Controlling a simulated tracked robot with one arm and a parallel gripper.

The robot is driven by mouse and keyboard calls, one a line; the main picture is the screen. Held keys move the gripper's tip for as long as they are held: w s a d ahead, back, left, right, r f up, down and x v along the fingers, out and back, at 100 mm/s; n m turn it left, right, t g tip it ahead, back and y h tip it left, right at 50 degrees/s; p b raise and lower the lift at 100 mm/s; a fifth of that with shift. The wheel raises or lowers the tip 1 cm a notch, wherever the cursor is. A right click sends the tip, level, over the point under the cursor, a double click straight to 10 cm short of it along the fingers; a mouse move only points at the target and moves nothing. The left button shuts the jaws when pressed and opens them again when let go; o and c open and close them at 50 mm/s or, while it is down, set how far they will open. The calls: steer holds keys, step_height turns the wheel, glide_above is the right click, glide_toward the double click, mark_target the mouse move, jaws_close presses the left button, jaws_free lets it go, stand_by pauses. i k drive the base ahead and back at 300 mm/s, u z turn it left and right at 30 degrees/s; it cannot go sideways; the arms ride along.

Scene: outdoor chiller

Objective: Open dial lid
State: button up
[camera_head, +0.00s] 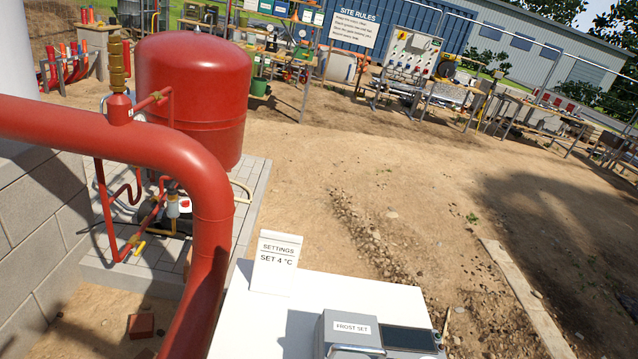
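A grey box labelled "FROST SET" (352,329) sits on a white cabinet top (250,325) at the bottom edge of the view. A pale bar like a handle or lid edge (356,350) shows on its front, cut off by the frame. Beside it on the right is a dark flat panel (409,338) in a light surround. No dial shows, and I cannot tell whether a lid here is open or shut. My gripper is not in view.
A "SETTINGS SET 4 °C" sign (277,263) stands on the cabinet's back left. A thick red pipe (203,200) bends down close on the left, before a red tank (195,85). Open dirt (400,190) lies behind and right. Workbenches (430,85) stand far back.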

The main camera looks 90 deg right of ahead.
mark_target(348, 335)
steer(key=z, duration=2.35)
steer(key=k, duration=0.2)
steer(key=u, duration=0.2)
